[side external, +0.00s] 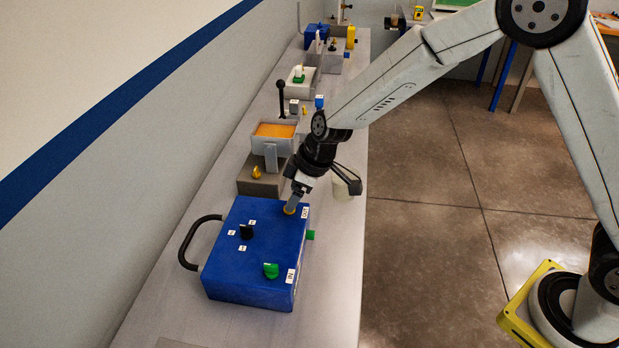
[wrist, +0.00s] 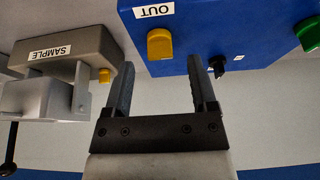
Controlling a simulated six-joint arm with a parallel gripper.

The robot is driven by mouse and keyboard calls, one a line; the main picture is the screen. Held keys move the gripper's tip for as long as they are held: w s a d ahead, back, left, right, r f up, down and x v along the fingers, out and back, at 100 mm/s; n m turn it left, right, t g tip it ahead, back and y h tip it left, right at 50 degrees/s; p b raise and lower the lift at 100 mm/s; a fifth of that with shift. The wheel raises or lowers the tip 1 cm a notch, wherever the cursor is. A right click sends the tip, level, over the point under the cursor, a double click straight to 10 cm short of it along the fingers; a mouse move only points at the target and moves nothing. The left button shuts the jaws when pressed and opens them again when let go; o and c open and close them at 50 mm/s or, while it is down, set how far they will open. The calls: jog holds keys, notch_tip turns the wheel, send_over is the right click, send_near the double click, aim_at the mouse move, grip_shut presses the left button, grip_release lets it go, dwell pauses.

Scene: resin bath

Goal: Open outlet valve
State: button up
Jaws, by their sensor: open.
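The outlet valve is a yellow knob (wrist: 160,43) beside the OUT label (wrist: 154,12) on the blue box (wrist: 228,12). In the side view the yellow knob (side external: 289,211) is at the box's far right corner, partly hidden by my gripper (side external: 293,203). In the wrist view my gripper (wrist: 160,68) is open and empty. Its fingertips are on either side of the knob's line, with the knob showing just beyond them. I cannot tell whether a finger touches it.
The blue box also bears a black knob (side external: 246,231), a green knob (side external: 271,270) and a black handle (side external: 188,246). A brown SAMPLE stand (wrist: 65,47) with a small yellow knob (wrist: 104,76) is close beside it.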

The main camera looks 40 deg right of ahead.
jog(key=shift+x, duration=1.4)
grip_shut()
